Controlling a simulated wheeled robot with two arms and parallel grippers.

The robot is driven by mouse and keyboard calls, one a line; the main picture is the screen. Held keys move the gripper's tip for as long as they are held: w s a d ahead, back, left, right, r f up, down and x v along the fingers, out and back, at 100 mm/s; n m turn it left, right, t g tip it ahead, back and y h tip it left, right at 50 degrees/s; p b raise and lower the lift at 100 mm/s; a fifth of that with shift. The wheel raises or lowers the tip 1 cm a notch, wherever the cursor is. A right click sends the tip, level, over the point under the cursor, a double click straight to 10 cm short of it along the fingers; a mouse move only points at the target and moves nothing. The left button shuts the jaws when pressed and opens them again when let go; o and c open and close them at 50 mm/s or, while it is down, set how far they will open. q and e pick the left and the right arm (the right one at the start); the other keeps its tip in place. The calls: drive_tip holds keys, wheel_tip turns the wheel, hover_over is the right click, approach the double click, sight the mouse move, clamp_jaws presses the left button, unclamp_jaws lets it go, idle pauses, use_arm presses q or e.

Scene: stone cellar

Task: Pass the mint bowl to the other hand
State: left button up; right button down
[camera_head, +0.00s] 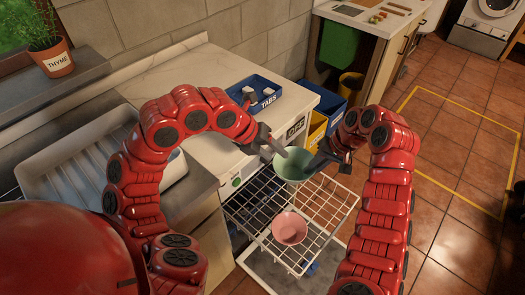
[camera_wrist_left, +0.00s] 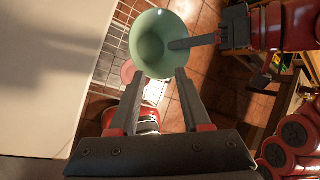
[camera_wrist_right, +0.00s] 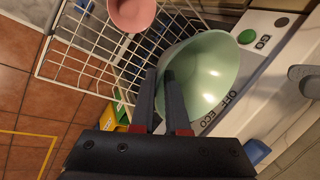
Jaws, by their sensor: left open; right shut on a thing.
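The mint bowl (camera_head: 291,166) is held in the air above the pulled-out dishwasher rack. My right gripper (camera_head: 316,163) is shut on the bowl's rim on its right side; in the right wrist view the bowl (camera_wrist_right: 208,75) sits between and beyond the fingertips (camera_wrist_right: 163,78). My left gripper (camera_head: 275,147) is open and close to the bowl on its left side. In the left wrist view the open fingers (camera_wrist_left: 158,78) point at the near rim of the bowl (camera_wrist_left: 152,45), one on each side; I cannot tell whether they touch it.
A pink bowl (camera_head: 289,228) lies in the white wire rack (camera_head: 330,222) below. The dishwasher counter (camera_head: 228,78) with a blue tabs box (camera_head: 262,100) is behind. Blue and yellow bins (camera_head: 317,130) stand beyond the bowl. Floor at the right is free.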

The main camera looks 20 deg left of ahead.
sight(276, 164)
use_arm(q)
drive_tip(key=shift+n+y, duration=0.6)
drive_tip(key=a+x, duration=0.1)
drive_tip(key=x, duration=0.7)
drive_tip(key=a+f+x, duration=0.1)
drive_tip(key=x, duration=0.3)
drive_tip(key=shift+w+a+r, duration=0.1)
drive_tip(key=shift+w+a, duration=0.05)
drive_tip(key=shift+a, duration=0.2)
clamp_jaws()
drive_tip(key=shift+d, duration=0.1)
drive_tip(key=shift+d+r, duration=0.1)
drive_tip(key=shift+d, duration=0.1)
use_arm(e)
drive_tip(key=shift+s+a, duration=0.1)
drive_tip(key=shift+a, duration=0.2)
drive_tip(key=c, duration=1)
unclamp_jaws()
use_arm(q)
drive_tip(key=shift+a, duration=0.1)
use_arm(e)
drive_tip(key=shift+o, duration=0.8)
drive_tip(key=shift+d, duration=0.1)
use_arm(q)
drive_tip(key=shift+a, duration=0.1)
use_arm(e)
drive_tip(key=shift+d, duration=0.1)
